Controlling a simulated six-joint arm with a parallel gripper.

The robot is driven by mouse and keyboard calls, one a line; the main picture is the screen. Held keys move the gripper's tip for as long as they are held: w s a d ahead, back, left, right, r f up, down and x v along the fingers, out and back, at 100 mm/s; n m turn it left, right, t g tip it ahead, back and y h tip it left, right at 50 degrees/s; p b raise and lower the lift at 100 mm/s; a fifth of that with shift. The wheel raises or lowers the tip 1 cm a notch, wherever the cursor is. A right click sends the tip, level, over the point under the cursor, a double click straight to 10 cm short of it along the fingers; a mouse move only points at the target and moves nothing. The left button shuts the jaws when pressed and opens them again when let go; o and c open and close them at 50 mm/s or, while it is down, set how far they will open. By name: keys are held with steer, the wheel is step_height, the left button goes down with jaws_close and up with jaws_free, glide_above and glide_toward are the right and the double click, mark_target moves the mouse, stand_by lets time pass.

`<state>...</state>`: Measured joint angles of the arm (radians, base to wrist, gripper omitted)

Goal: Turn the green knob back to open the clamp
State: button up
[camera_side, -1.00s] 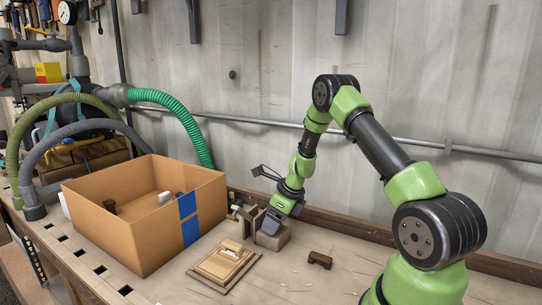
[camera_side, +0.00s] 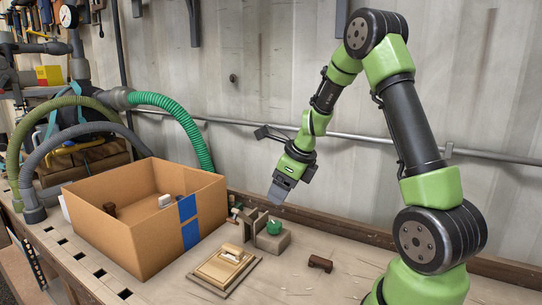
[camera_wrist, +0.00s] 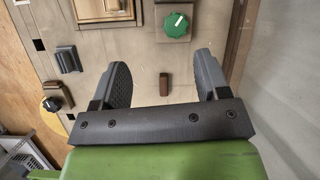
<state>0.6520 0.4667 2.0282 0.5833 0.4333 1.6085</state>
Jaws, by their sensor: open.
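The green knob (camera_side: 274,227) sits on top of a beige block (camera_side: 277,243) on the bench, beside a small upright clamp part (camera_side: 247,221) in the side view. In the wrist view, the knob (camera_wrist: 177,24) is at the top centre and has a white mark on its face. My gripper (camera_side: 276,194) hangs in the air above the knob, clear of it, pointing down. Its fingers (camera_wrist: 163,78) are spread apart and empty in the wrist view. The clamp's jaw opening is too small to make out.
An open cardboard box (camera_side: 147,239) with blue tape stands left of the clamp. A wooden plate with a pale block (camera_side: 224,267) lies in front. A small dark brown block (camera_side: 320,263) lies to the right. A wall pipe runs behind.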

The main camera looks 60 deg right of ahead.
steer(key=s+a+r+n, duration=0.2)
steer(key=a+r+n, duration=0.4)
steer(key=n, duration=0.3)
steer(key=s+a+r+n+t+y, duration=0.1)
steer(key=s+a+r+n, duration=0.1)
steer(key=a+r+n, duration=0.4)
steer(key=shift+s+a+n, duration=0.35)
steer(key=shift+a+n, duration=0.4)
steer(key=shift+n, duration=0.85)
steer(key=m+g, duration=0.1)
steer(key=m, duration=1.7)
glide_toward(274, 223)
steer(key=x, duration=0.9)
steer(key=shift+a, duration=0.1)
